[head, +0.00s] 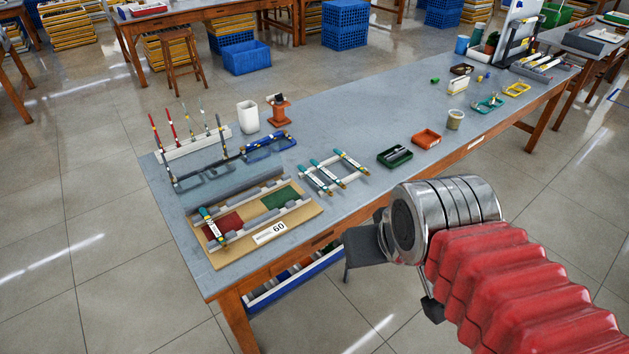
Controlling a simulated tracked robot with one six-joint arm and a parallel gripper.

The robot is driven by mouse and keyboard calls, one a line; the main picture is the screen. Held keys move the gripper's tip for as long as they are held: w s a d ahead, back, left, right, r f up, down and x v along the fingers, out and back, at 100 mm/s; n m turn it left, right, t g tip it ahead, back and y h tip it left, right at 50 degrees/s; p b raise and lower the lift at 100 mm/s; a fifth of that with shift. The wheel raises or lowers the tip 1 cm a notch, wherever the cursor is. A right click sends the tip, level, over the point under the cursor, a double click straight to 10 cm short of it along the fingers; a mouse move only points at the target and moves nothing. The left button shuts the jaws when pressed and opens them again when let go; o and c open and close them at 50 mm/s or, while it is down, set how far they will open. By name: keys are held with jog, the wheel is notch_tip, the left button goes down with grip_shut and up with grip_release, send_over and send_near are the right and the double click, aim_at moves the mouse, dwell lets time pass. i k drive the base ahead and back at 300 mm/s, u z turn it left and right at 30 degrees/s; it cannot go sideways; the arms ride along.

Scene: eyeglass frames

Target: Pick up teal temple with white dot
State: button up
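Three teal-tipped temples lie across a pale rack (343,181) on the bench: a left one (314,179), a middle one (328,173) and a right one (352,161). Another teal-tipped temple (212,225) lies at the left end of a wooden tray (298,222). The white dots are too small to make out, so I cannot tell which temple has one. My gripper (364,250) shows only as a dark part beyond my silver wrist, in front of the bench's near edge. It is apart from the temples. Its fingertips are not clear.
A blue-grey bench (345,110) carries everything. Upright coloured rods stand in a white holder (192,143) at the left, beside a dark eyeglass frame (215,165). A white cup (248,116), a green tray (395,156) and an orange tray (426,138) stand nearby. The bench's middle is clear.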

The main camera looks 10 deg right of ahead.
aim_at(301, 168)
jog(key=z, duration=0.05)
jog(key=i, duration=1)
jog(key=u, duration=0.05)
